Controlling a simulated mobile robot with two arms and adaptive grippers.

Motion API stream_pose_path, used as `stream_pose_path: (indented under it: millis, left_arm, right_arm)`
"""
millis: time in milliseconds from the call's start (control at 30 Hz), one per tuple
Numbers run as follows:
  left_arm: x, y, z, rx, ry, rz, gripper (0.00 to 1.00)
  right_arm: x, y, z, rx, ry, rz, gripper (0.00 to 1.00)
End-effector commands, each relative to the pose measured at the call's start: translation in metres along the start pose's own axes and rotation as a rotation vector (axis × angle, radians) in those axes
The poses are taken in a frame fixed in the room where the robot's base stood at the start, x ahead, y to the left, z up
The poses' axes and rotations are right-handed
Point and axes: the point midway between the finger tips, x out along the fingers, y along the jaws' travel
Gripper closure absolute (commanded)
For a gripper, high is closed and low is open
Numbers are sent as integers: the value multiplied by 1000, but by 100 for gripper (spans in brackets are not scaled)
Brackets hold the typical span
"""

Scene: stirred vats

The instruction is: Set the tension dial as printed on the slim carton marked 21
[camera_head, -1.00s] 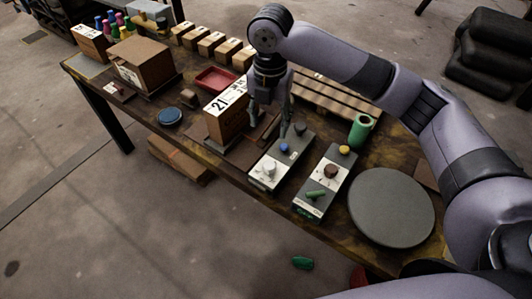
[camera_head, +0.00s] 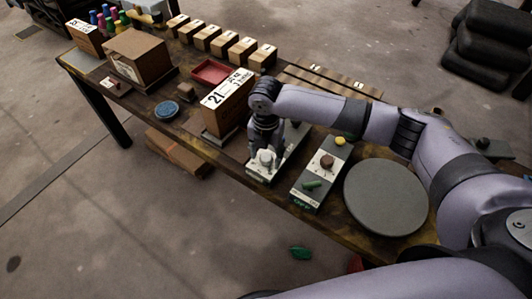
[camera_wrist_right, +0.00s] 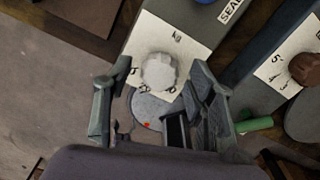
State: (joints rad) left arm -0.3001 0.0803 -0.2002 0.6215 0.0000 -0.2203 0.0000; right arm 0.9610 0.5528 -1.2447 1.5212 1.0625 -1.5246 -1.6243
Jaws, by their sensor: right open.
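The slim carton marked 21 (camera_head: 228,98) stands upright on the table; the small print beside its number is too blurred to read. To its right is a grey control box with a white dial (camera_head: 265,158). The white dial also shows in the right wrist view (camera_wrist_right: 159,72), on a pale plate with marks around it. My right gripper (camera_wrist_right: 154,82) is open, its fingers on either side of the white dial, with no clear grip on it. In the head view the right gripper (camera_head: 264,146) is low over this box. My left gripper is out of view.
A second box with a brown dial (camera_head: 327,162), yellow button and green lever (camera_head: 312,184) stands to the right. Beyond it lies a round grey disc (camera_head: 386,198). A red tray (camera_head: 211,72), blue disc (camera_head: 166,109) and brown box (camera_head: 138,55) are farther left.

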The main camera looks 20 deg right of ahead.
Motion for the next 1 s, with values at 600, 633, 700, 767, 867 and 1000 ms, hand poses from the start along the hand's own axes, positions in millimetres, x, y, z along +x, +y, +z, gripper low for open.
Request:
stream_pose_path:
  millis: [600, 633, 700, 767, 867, 1000]
  left_arm:
    - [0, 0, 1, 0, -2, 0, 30]
    - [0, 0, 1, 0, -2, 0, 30]
    - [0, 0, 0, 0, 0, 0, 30]
    - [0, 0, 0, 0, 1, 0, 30]
    - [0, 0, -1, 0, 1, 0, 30]
    - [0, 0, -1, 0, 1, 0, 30]
  right_arm:
    - [0, 0, 0, 0, 0, 0, 74]
    - [0, 0, 0, 0, 0, 0, 76]
    - [0, 0, 0, 0, 0, 0, 80]
    - [0, 0, 0, 0, 0, 0, 84]
    - [0, 0, 0, 0, 0, 0, 91]
    - [0, 0, 0, 1, 0, 0, 97]
